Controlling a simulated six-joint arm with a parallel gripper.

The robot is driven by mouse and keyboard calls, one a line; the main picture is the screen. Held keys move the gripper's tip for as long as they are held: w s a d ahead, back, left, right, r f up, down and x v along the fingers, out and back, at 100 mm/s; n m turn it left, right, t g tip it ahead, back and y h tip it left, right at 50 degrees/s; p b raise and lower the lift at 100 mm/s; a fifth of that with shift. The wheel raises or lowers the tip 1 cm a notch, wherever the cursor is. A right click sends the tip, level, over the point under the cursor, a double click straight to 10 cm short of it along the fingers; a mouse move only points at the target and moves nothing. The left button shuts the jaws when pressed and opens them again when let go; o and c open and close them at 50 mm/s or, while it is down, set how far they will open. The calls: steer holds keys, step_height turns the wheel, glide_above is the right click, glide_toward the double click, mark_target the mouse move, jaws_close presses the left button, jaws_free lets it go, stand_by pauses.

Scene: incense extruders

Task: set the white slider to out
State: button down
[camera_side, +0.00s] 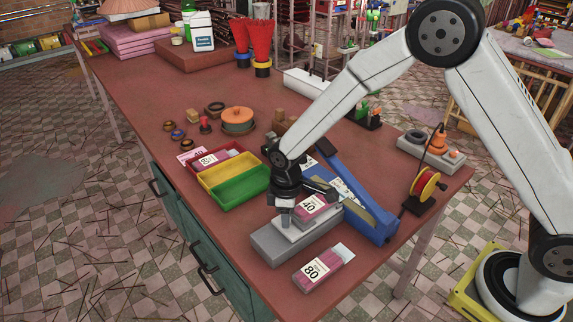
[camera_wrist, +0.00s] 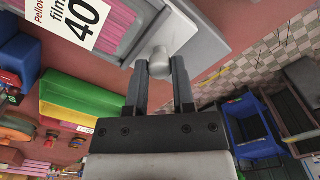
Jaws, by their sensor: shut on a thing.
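The white slider (camera_side: 291,229) is a pale plate set in a grey block (camera_side: 268,247) near the front edge of the table. A pink pack labelled 40 (camera_side: 312,208) lies on top of it; the pack also shows in the wrist view (camera_wrist: 85,22). My gripper (camera_side: 286,214) points down at the slider's end. In the wrist view my gripper (camera_wrist: 159,70) has its two fingers around a rounded pale knob (camera_wrist: 155,62) at the slider's edge and is shut on it. How far the slider stands out is hard to tell, as my wrist and the pack hide part of it.
A second pack labelled 80 (camera_side: 323,268) lies in front of the block. A blue sloped device (camera_side: 375,222) stands close behind. Yellow (camera_side: 218,168) and green (camera_side: 241,187) trays are to the left. Bare table lies left of the block.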

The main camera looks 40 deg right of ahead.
steer(key=shift+a, duration=2.85)
steer(key=shift+r, duration=0.1)
steer(key=shift+c, duration=2.3)
jaws_free()
step_height(320, 180, up, 8)
steer(key=shift+d, duration=0.15)
